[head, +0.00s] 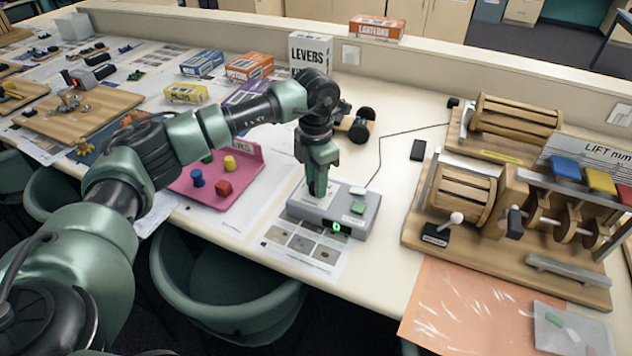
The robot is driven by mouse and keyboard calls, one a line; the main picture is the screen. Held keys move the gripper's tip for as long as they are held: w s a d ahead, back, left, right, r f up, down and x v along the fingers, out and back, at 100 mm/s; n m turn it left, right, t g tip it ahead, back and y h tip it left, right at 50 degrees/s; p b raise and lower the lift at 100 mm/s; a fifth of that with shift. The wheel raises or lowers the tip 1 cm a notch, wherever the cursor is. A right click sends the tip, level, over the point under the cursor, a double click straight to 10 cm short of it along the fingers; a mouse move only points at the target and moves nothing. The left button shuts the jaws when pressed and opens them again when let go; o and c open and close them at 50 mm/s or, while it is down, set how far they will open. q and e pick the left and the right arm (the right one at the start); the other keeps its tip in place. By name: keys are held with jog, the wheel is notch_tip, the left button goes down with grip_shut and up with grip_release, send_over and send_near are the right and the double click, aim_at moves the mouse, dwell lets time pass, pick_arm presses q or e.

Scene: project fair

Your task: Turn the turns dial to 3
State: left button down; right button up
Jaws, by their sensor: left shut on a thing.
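A grey control box (300,206) sits near the table's front edge on a printed sheet. It has a small green lit display (335,228) on its front, too small to read surely. A green button (358,207) and a white one (357,190) are on its right part. My left gripper (317,192) points straight down onto the left part of the box top. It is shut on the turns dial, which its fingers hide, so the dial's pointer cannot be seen. My right gripper is not in view.
A wooden machine with slatted drums (465,192) and cams stands to the right. A cable runs from the box toward it. A pink tray (190,184) with coloured pegs is to the left. Boxes, including a LEVERS box (310,52), stand behind. An orange sheet (450,305) lies front right.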

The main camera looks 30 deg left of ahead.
pick_arm(q)
jog(key=shift+w+r, duration=0.1)
jog(key=c, duration=1.1)
grip_release()
jog(key=shift+o, duration=0.2)
notch_tip(320, 180, up, 6)
jog(key=shift+r+b, duration=0.2)
jog(key=shift+b, duration=0.65)
jog(key=shift+r, duration=0.7)
